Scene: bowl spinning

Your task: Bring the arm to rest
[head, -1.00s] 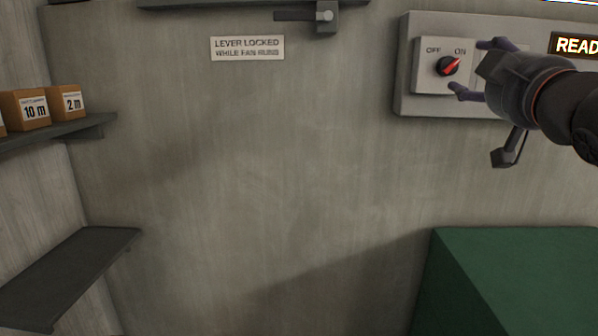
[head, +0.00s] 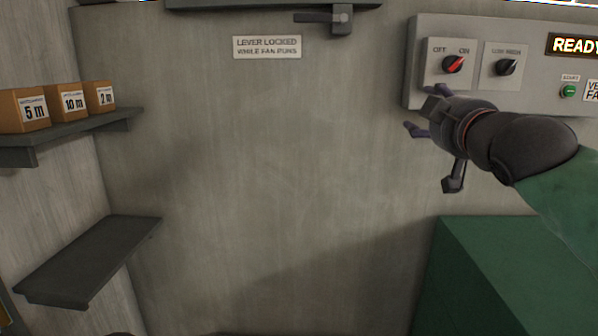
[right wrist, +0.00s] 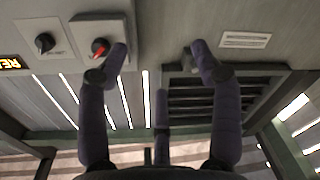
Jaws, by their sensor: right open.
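My right gripper (head: 427,110) is in front of the wall in the head view, below and left of the control panel (head: 415,60). Its purple fingers are spread and empty. In the right wrist view my right gripper (right wrist: 155,58) also shows with its fingers wide apart and nothing between them. The OFF/ON knob (head: 453,64) is black with a red pointer turned toward ON. It also shows in the right wrist view (right wrist: 99,47), close to one fingertip in the picture; whether they touch is unclear. My left gripper is not in view.
A second knob (head: 506,67), a green START button (head: 568,91) and a READY sign (head: 574,45) are on the panel. A lever (head: 340,18) is above a label (head: 267,46). Boxes (head: 72,98) stand on a left shelf; a lower shelf (head: 90,262) is empty. A green block (head: 480,270) stands lower right.

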